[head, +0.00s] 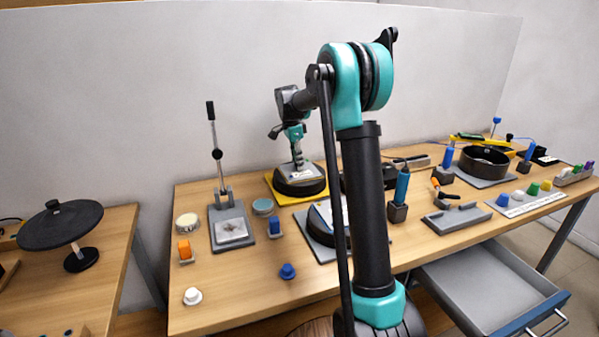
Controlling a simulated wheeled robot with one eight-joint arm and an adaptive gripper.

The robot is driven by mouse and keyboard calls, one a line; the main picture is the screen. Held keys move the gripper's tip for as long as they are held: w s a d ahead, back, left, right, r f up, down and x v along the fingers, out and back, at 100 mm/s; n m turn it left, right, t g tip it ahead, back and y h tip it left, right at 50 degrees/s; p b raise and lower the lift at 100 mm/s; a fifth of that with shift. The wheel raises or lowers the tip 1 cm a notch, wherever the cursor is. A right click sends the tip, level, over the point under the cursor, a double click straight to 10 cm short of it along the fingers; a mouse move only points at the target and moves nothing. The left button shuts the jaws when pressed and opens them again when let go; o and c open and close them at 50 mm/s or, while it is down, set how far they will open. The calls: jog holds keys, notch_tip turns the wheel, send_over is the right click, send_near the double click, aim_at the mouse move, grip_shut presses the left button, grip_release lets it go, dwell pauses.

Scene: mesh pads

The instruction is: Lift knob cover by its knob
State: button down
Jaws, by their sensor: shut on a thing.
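The knob cover (290,187) is a dark round piece with a pale plate and label on top. It is at the yellow pad (272,197) near the back of the table, left of my arm. My gripper (297,164) points down over its middle and is shut on its knob, which the fingers hide. The cover looks level. I cannot tell whether its underside touches the pad or is slightly above it.
My arm blocks the middle of the view and partly hides a second dark round piece (318,232) on a grey pad. A lever press (215,170) stands to the left. A black pan (485,160) and an open drawer (480,285) are at right.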

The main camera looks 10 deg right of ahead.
jog(key=shift+r, duration=0.1)
notch_tip(320, 180, up, 20)
dwell(0.7)
dwell(0.4)
jog(key=shift+r, duration=2.95)
